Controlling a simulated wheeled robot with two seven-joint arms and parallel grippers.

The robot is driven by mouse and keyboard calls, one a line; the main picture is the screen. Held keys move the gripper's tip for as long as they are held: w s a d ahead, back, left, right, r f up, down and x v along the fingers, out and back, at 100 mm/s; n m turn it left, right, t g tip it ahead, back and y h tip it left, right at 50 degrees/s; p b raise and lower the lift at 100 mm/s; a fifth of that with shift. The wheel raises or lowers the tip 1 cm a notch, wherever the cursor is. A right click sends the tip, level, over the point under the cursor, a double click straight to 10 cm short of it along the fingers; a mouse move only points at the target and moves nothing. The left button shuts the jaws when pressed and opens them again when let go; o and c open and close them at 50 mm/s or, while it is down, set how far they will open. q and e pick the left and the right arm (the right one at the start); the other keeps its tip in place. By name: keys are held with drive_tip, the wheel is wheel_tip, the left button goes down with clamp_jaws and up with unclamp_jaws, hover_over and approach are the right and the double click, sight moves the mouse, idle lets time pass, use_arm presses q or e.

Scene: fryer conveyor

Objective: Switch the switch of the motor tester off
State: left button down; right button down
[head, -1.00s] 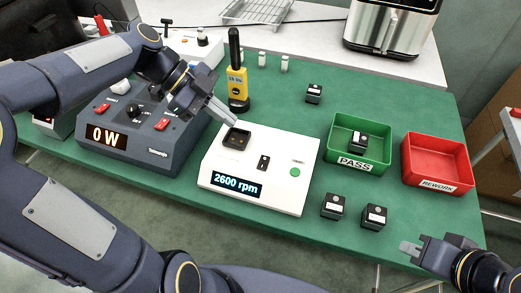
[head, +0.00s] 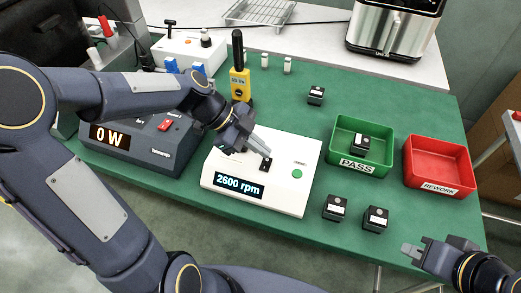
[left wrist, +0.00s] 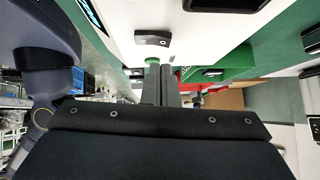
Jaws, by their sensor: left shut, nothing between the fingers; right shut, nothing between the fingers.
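The motor tester (head: 224,164) is a white box on the green table, and its display (head: 239,185) reads 2600 rpm. Its small black switch (head: 266,165) is on the top face, left of a round green button (head: 297,173). My left gripper (head: 267,155) is shut and empty, with its fingertips close behind the switch; I cannot tell whether they touch it. In the left wrist view the switch (left wrist: 152,39) shows ahead of the shut fingers. My right gripper (head: 411,249) is shut and empty near the table's front right edge.
A dark 0 W unit (head: 150,148) stands left of the tester, partly behind my left arm. A yellow meter (head: 240,84) stands behind it. A green PASS bin (head: 345,124) and red REWORK bin (head: 437,145) are at right. Several black blocks (head: 334,208) lie around.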

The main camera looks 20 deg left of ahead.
use_arm(q)
drive_tip(key=shift+w+f, duration=0.1)
drive_tip(key=shift+f, duration=0.9)
drive_tip(key=shift+w+f+b, duration=0.15)
drive_tip(key=shift+f+b, duration=0.3)
drive_tip(key=shift+b, duration=0.45)
drive_tip(key=shift+r, duration=0.25)
drive_tip(key=shift+s+f, duration=0.1)
drive_tip(key=shift+s, duration=0.8)
drive_tip(key=shift+r, duration=0.2)
